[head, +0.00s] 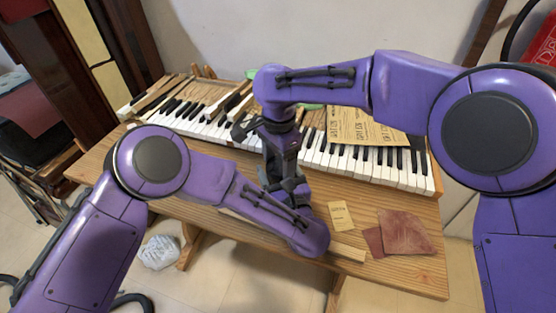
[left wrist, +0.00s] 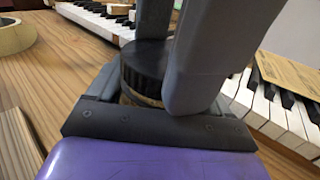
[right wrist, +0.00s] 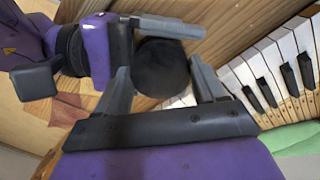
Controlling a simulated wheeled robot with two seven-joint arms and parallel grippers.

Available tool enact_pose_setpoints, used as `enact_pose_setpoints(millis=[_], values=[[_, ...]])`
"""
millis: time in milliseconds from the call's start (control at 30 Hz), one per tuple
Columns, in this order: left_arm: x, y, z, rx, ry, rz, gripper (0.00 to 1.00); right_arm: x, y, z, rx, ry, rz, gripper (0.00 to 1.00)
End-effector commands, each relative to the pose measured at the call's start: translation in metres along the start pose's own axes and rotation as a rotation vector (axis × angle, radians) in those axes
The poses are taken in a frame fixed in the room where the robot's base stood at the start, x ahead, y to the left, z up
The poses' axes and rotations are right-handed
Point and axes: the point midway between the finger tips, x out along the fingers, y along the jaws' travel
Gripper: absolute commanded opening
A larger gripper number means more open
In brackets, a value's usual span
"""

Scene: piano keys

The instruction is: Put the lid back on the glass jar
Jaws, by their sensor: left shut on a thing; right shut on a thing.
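The black ribbed lid (left wrist: 147,62) sits directly above the glass jar (left wrist: 140,99) in the left wrist view; a narrow brownish part of the jar shows below it. I cannot tell whether the lid is fully seated. The lid also shows as a dark round top (right wrist: 162,67) in the right wrist view. My left gripper (head: 288,187) is shut on the jar, low over the table's middle. My right gripper (right wrist: 163,85) is shut on the lid from above, its fingers on either side. In the head view the arms mostly hide the jar and lid.
A piano keyboard (head: 395,172) runs along the wooden table (head: 405,205), with printed paper (head: 365,128) over part of it. A small card (head: 341,215) and brown sandpaper-like sheets (head: 405,232) lie at the front right. A crumpled white bag (head: 159,252) is on the floor.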

Motion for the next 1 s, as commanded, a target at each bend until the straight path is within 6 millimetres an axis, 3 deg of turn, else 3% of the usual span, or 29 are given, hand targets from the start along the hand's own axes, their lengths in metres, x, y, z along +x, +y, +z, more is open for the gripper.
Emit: enact_pose_setpoints(millis=[1000], values=[[0.0015,0.0007,0.0007,0.000,-0.002,0.002,0.26,-0.0092,-0.0009,0.0004,0.000,0.003,-0.011,0.42]])
